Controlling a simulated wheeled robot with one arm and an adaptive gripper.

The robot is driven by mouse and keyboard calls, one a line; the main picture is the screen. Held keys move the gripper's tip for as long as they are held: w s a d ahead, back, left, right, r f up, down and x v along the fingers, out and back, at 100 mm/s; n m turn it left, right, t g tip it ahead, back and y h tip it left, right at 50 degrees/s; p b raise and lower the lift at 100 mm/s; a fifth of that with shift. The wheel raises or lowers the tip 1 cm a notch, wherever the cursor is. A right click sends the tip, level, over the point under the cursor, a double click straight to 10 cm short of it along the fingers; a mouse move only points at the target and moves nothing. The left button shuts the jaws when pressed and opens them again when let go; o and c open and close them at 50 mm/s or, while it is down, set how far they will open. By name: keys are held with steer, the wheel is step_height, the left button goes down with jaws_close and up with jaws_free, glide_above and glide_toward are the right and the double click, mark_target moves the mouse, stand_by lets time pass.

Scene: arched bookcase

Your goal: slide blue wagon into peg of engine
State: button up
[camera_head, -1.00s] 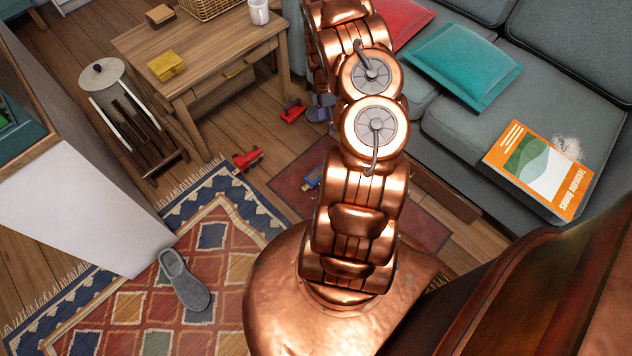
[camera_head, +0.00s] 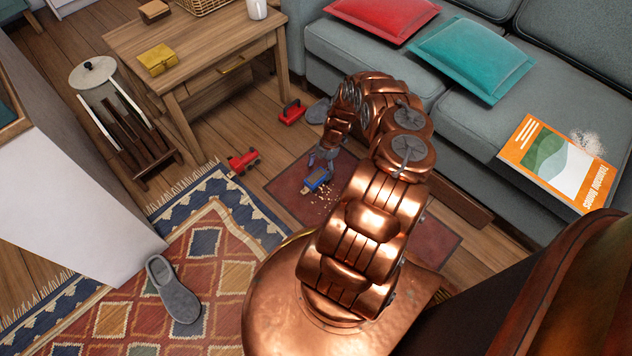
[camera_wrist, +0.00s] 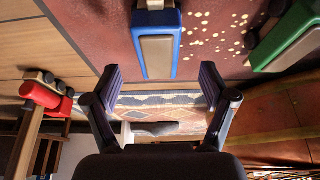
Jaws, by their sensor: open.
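The blue wagon (camera_head: 317,180) lies on the dark red mat, just below my gripper (camera_head: 324,156) in the head view. In the wrist view, the blue wagon (camera_wrist: 158,50) shows a blue rim and a tan middle. It lies just beyond my open fingertips (camera_wrist: 160,85), roughly centred between them, with nothing held. A red toy vehicle with dark wheels (camera_head: 243,162) stands on the wood floor left of the mat; it also shows at the left of the wrist view (camera_wrist: 45,97). I cannot tell whether it is the engine. No peg can be made out.
A green toy piece (camera_wrist: 288,38) lies right of the blue wagon in the wrist view. Pale crumbs dot the mat (camera_head: 430,246). Another red object (camera_head: 291,112) lies near the wooden table (camera_head: 225,45). The sofa (camera_head: 345,52) bounds the right; a slipper (camera_head: 173,290) lies on the patterned rug.

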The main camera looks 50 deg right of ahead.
mark_target(317, 175)
steer(key=b+x, duration=0.3)
steer(key=x, duration=0.3)
steer(key=shift+a, duration=0.2)
steer(key=shift+w+f, duration=0.1)
steer(key=shift+f, duration=0.05)
steer(key=shift+a+f+p, duration=0.1)
steer(key=shift+f+p, duration=0.15)
steer(key=shift+p, duration=0.05)
stand_by(0.5)
steer(key=c, duration=1.3)
steer(key=shift+r+b, duration=0.15)
steer(key=shift+b, duration=0.4)
